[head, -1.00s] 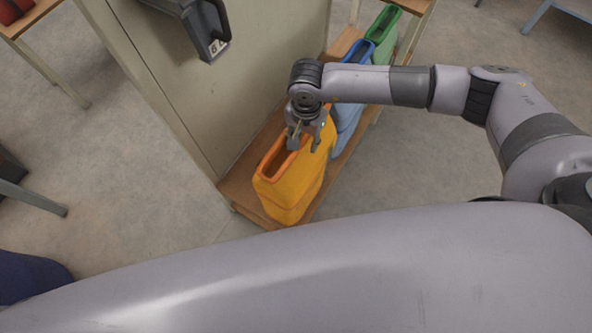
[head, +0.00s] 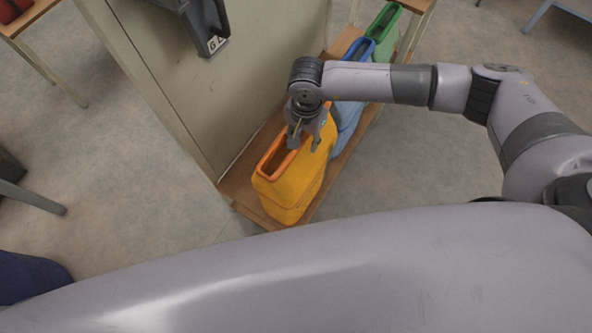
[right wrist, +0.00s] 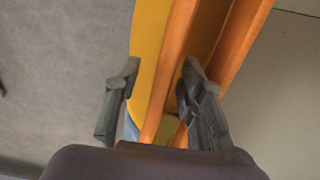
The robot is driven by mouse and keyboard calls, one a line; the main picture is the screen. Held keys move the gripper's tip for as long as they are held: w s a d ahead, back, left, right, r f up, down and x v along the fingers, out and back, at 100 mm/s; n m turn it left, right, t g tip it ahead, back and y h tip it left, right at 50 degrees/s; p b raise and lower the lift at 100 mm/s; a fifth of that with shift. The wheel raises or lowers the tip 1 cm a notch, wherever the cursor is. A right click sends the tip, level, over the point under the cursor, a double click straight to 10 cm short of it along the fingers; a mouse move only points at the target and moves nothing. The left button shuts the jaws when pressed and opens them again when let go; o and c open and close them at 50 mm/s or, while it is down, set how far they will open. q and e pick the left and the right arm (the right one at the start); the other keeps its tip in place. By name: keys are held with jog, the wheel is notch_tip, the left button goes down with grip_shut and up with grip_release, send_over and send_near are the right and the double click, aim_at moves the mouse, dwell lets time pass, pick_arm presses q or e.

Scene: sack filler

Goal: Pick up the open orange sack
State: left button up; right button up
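The open orange sack (head: 290,186) stands upright on a low wooden shelf (head: 238,186), its mouth with a darker orange rim facing up. My right gripper (head: 305,145) is over the sack's far end in the head view. In the right wrist view, my right gripper (right wrist: 158,98) is open, with one finger on each side of a sack wall (right wrist: 166,62). The right finger is on the mouth side and the left finger outside. I see no clear grip on the wall. My left gripper is not in view.
A blue sack (head: 347,113) and a green sack (head: 387,42) stand behind the orange one on the shelf. A tall beige cabinet (head: 240,90) rises left of the shelf, with a dark labelled fixture (head: 205,22). The floor (head: 410,160) on the right is clear.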

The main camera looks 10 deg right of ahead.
jog(key=shift+c, duration=0.2)
grip_shut()
dwell(0.6)
